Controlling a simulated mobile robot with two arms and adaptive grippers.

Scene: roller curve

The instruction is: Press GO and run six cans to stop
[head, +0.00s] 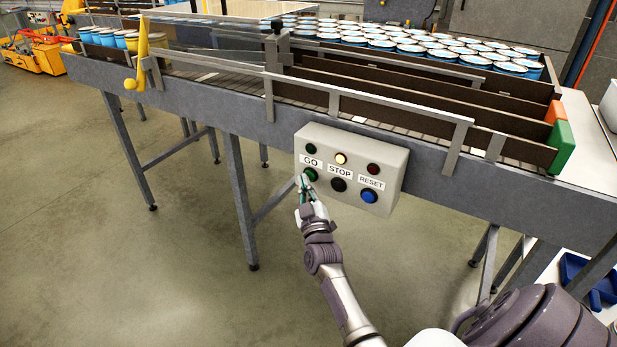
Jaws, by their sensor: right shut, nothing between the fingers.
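A grey control box (385,158) hangs on the front side of the conveyor. It has a green GO button (311,174), a black STOP button (338,184) and a blue RESET button (369,196). The amber lamp (341,158) above STOP is lit; the green and red lamps look dark. My right gripper (304,181) is shut and empty, its tips at the GO button; I cannot tell if they touch it. Blue cans with pale lids (100,35) stand in a row at the conveyor's left end. Many more cans (440,47) are packed behind the lanes. My left gripper is not in view.
The conveyor (215,110) has metal guard rails and brown lane dividers (400,85). A yellow lever (142,50) stands at its left part. Green (563,147) and orange blocks cap the lanes at right. A blue tray (575,270) sits lower right. The floor in front is clear.

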